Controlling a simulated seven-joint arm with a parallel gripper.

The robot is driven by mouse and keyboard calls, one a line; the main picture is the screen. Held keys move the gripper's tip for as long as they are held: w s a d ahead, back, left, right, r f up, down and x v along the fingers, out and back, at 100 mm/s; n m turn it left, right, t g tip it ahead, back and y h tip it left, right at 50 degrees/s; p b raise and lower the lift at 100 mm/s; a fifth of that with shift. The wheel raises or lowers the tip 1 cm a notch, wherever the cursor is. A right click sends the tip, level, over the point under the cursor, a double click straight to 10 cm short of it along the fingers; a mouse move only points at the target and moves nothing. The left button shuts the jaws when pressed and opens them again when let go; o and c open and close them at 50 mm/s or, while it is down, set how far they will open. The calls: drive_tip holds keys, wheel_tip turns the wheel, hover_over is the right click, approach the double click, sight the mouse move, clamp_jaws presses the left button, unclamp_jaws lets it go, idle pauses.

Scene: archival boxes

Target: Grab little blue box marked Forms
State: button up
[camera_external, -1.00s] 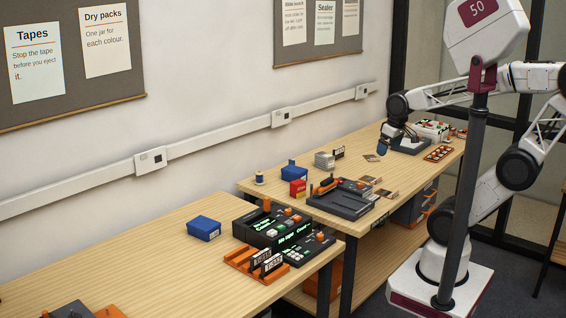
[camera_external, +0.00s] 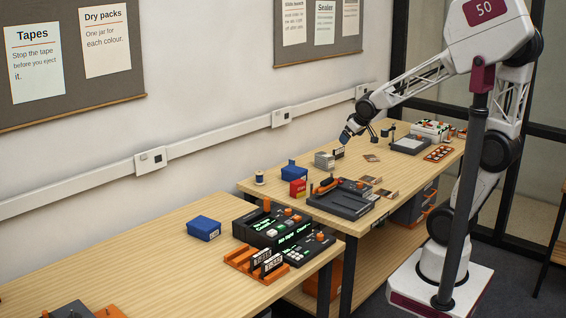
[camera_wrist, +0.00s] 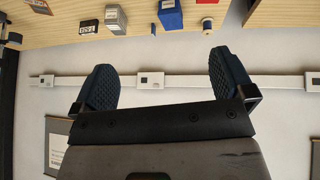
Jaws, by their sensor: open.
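A small blue box (camera_external: 294,173) stands on the far table, behind a red box; it also shows in the wrist view (camera_wrist: 170,17), with a pale label too small to read. A second blue box (camera_external: 204,229) lies on the near table, with a pale label I cannot read. I cannot tell which is marked Forms. My gripper (camera_external: 347,137) is above the far table near the wall, to the right of the first blue box and apart from it. In the wrist view its dark fingers (camera_wrist: 165,78) are wide apart with nothing between them.
A grey box (camera_external: 324,160) and a small label stand (camera_external: 339,153) are near my gripper. A red box (camera_external: 298,188) and a dark tool tray (camera_external: 341,198) are in front of the blue box. A spool (camera_external: 259,179) stands left of it. The wall rail runs behind.

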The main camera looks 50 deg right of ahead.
drive_tip(key=w+d+f+n+t+y, duration=0.1)
drive_tip(key=w+d+f+t, duration=0.1)
drive_tip(key=w+f, duration=0.3)
drive_tip(key=w+d+f+t+y, duration=0.1)
drive_tip(key=w+f, duration=0.4)
drive_tip(key=w, duration=0.9)
drive_tip(key=w+d+f+n+t+y, duration=0.1)
drive_tip(key=w+d+f+t+y, duration=0.1)
drive_tip(key=w+f, duration=0.4)
drive_tip(key=shift+w+d+n+t, duration=0.3)
drive_tip(key=shift+w+d, duration=0.05)
drive_tip(key=shift+w, duration=1.35)
drive_tip(key=shift+f, duration=0.15)
approach(295, 169)
drive_tip(key=shift+w+a+f, duration=0.15)
drive_tip(key=shift+w+a, duration=0.05)
drive_tip(key=shift+w, duration=0.55)
drive_tip(key=shift+w+a+f, duration=0.15)
drive_tip(key=shift+w+a, duration=0.1)
drive_tip(key=shift+w, duration=0.5)
drive_tip(key=shift+f, duration=0.1)
drive_tip(key=shift+f, duration=0.6)
drive_tip(key=shift+x, duration=2.45)
drive_tip(key=shift+c, duration=0.5)
